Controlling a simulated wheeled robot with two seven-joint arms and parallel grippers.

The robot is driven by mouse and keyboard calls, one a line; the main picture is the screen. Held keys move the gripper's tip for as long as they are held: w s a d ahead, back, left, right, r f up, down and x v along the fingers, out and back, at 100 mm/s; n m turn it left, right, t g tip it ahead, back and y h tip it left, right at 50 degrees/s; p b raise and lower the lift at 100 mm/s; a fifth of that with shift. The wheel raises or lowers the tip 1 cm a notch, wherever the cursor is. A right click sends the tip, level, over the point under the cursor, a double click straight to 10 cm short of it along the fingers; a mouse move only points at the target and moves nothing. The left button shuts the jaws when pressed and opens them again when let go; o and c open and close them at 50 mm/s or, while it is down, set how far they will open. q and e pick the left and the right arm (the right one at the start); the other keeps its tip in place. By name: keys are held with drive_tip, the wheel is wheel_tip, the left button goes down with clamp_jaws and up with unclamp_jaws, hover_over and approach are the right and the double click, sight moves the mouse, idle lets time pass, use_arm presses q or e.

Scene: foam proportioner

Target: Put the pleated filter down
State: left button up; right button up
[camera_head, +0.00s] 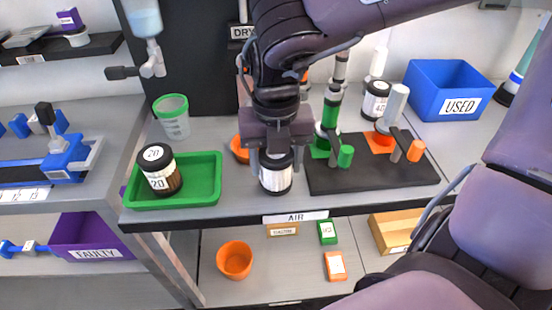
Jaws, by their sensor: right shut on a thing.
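My right gripper (276,155) points down over the front middle of the bench and is shut on a small cylinder, which I take to be the pleated filter (275,182). The filter is upright, with a white side and dark bands at top and bottom. The gripper hides part of its top. It is at the bench's front edge, just behind the AIR label (295,217). I cannot tell whether its base touches the bench. My left gripper is not in view.
A green tray (207,190) with a jar marked 20 (159,170) is to the left. A black plate (372,180) with green and orange fittings is close on the right. A blue USED bin (425,95) stands behind right. An orange cup (240,149) is behind the gripper.

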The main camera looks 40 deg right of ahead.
drive_tip(key=shift+f, duration=0.15)
drive_tip(key=o, duration=1.1)
